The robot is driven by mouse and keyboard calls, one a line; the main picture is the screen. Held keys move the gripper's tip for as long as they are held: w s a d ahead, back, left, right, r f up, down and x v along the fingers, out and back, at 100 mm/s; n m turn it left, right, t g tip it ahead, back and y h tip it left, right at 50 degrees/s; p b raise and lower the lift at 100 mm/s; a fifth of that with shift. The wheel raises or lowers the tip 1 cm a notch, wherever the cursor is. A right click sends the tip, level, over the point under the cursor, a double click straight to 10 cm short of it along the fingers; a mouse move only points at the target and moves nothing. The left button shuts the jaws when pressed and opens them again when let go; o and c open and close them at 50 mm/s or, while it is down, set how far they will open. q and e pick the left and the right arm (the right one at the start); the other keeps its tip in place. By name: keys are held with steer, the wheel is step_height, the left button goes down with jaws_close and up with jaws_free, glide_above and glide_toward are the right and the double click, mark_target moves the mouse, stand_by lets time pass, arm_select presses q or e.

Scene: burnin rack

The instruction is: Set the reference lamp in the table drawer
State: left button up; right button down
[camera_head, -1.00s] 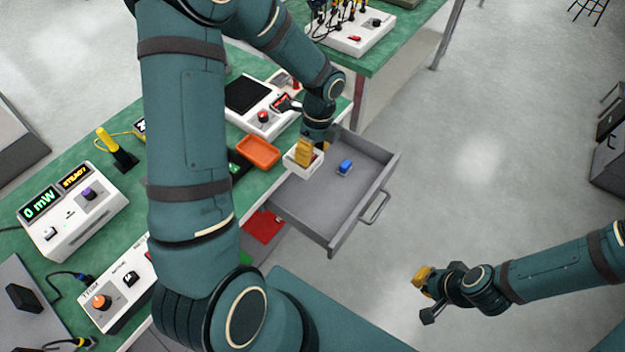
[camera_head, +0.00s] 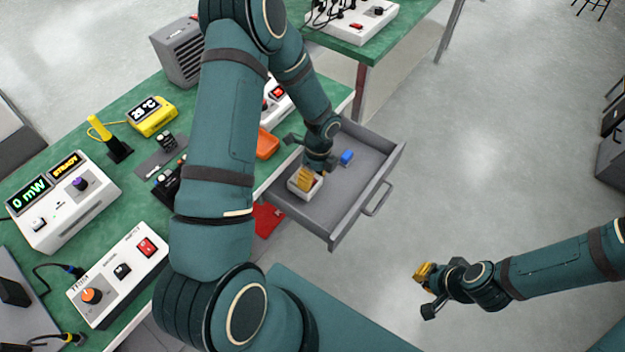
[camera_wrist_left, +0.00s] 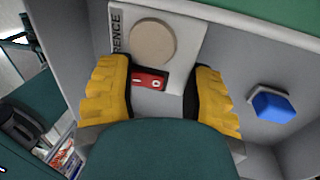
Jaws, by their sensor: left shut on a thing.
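The reference lamp (camera_head: 292,187) is a small white box. In the left wrist view the lamp (camera_wrist_left: 182,40) shows part of a label reading "RENCE", a round beige disc and a red switch. My left gripper (camera_head: 307,178) is shut on the lamp, with yellow fingers on either side; it also shows in the left wrist view (camera_wrist_left: 162,98). The lamp is within the outline of the open table drawer (camera_head: 340,215), near its left side; I cannot tell whether it touches the floor. My right gripper (camera_head: 424,285) is off to the right, over the floor; its finger opening is unclear.
A blue object (camera_head: 346,157) lies in the drawer, right of the lamp; it also shows in the left wrist view (camera_wrist_left: 272,106). An orange tray (camera_head: 267,144) sits on the green table (camera_head: 135,192) by the drawer. The drawer's front middle is clear.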

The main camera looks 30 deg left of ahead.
arm_select(q)
steer(key=shift+f, duration=0.5)
steer(key=shift+f, duration=0.1)
steer(key=o, duration=1.2)
steer(key=shift+c, duration=0.2)
steer(key=shift+r, duration=0.2)
steer(key=p+v, duration=0.2)
steer(key=v, duration=0.9)
steer(key=shift+r+p, duration=0.4)
